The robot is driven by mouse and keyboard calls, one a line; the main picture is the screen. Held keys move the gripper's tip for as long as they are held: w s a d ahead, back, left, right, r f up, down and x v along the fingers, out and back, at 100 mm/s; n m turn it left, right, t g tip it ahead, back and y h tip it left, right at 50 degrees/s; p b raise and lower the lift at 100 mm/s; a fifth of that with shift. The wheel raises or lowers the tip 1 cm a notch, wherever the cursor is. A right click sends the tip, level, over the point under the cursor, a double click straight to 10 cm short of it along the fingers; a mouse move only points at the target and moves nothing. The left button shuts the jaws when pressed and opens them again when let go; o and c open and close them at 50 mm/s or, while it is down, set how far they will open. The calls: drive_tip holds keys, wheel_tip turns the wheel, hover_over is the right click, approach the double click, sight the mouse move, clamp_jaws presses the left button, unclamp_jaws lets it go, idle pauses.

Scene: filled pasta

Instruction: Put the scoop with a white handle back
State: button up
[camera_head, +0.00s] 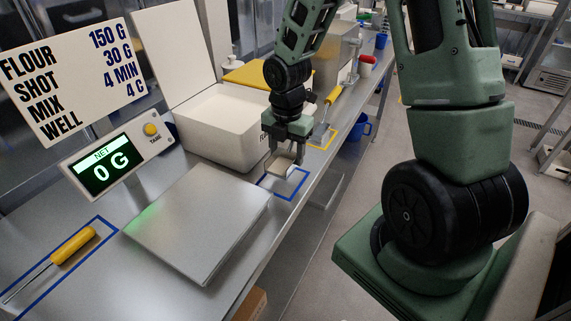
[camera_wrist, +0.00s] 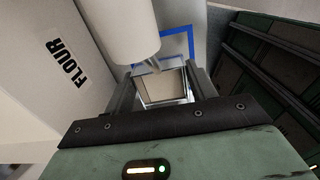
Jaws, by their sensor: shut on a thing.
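My gripper (camera_head: 288,146) is shut on the scoop with a white handle (camera_head: 281,167), just above the bench's right edge. In the wrist view my gripper (camera_wrist: 160,92) has a finger on either side of the scoop's pale, metal-edged body (camera_wrist: 160,88). The thick white handle (camera_wrist: 122,28) points away toward the top of that view. A blue rectangular outline (camera_head: 299,184) on the bench lies below the scoop, and part of it shows in the wrist view (camera_wrist: 191,42). Whether the scoop touches the bench cannot be told.
A white flour bin (camera_head: 215,135) with its lid raised stands left of my gripper. A scale plate (camera_head: 200,222) lies nearer, its display (camera_head: 108,168) reading 0 G. A yellow-handled tool (camera_head: 72,246) lies in another blue outline.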

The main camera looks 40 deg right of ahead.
sight(287, 162)
drive_tip(key=shift+f, duration=1.85)
drive_tip(key=shift+f, duration=0.15)
drive_tip(key=o, duration=1)
wheel_tip(287, 162, up, 11)
drive_tip(key=s+a+r+m, duration=0.2)
drive_tip(key=s+a+m, duration=0.15)
drive_tip(key=a, duration=0.45)
drive_tip(key=s+a+r+m, duration=0.2)
drive_tip(key=s+a+m, duration=0.15)
drive_tip(key=a, duration=0.45)
drive_tip(key=s+a+r+m, duration=0.1)
drive_tip(key=s+a+m, duration=0.6)
drive_tip(key=s, duration=0.5)
drive_tip(key=shift+a+r+y+p, duration=0.15)
drive_tip(key=shift+a+y+p, duration=0.2)
drive_tip(key=shift+a, duration=0.55)
